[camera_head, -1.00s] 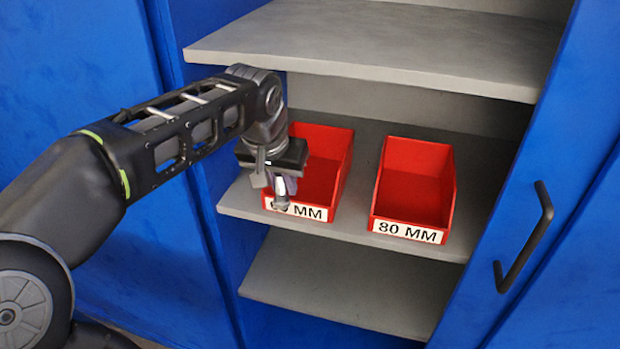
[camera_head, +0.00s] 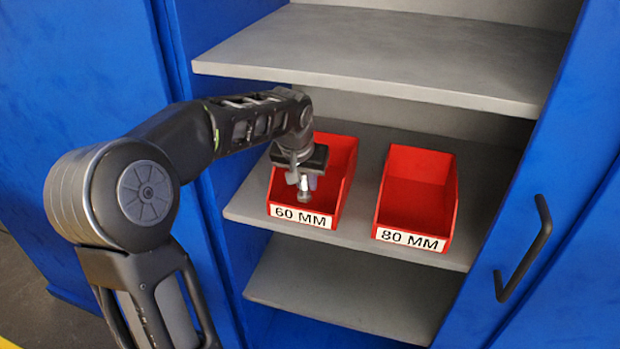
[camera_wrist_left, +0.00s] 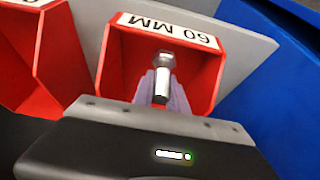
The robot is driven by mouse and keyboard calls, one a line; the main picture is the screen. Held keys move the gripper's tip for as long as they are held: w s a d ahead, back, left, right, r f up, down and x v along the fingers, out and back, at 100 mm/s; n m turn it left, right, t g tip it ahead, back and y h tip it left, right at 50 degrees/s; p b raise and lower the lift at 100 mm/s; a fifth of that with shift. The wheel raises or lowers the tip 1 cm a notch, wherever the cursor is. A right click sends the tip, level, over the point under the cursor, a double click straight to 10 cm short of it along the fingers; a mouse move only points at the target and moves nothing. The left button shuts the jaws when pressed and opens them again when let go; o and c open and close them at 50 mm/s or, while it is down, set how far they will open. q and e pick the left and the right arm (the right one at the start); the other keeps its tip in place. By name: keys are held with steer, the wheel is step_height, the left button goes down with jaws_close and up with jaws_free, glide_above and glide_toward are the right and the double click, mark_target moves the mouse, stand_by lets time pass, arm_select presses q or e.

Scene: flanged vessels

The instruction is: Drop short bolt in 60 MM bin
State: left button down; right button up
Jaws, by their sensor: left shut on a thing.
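The red 60 MM bin (camera_head: 338,187) stands on the middle shelf, its white label facing forward. My left gripper (camera_head: 303,184) points down over this bin, near its front. It is shut on a short silver bolt (camera_head: 304,195), which hangs below the fingers just behind the label in the head view. In the left wrist view the bolt (camera_wrist_left: 163,75) shows between the purple-grey fingertips (camera_wrist_left: 163,88), with the red bin walls (camera_wrist_left: 205,75) around it. I cannot tell how far above the bin floor the bolt is. My right gripper is out of view.
A red 80 MM bin (camera_head: 417,195) stands to the right on the same grey shelf (camera_head: 362,225). An upper shelf (camera_head: 380,55) lies above my left forearm. A blue door with a black handle (camera_head: 525,250) bounds the right side.

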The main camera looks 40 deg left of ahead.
arm_select(q)
steer(key=shift+w+a+f, duration=0.1)
steer(key=shift+w, duration=0.2)
steer(key=shift+w+a+f+p, duration=0.25)
steer(key=shift+w+f, duration=0.3)
steer(key=shift+w, duration=0.05)
steer(key=shift+w+a+f+p, duration=0.2)
steer(key=shift+w+f+p, duration=0.05)
steer(key=shift+w+f, duration=0.35)
steer(key=shift+r, duration=0.1)
steer(key=shift+f+b, duration=0.6)
steer(key=shift+f, duration=0.05)
steer(key=c, duration=1.3)
jaws_free()
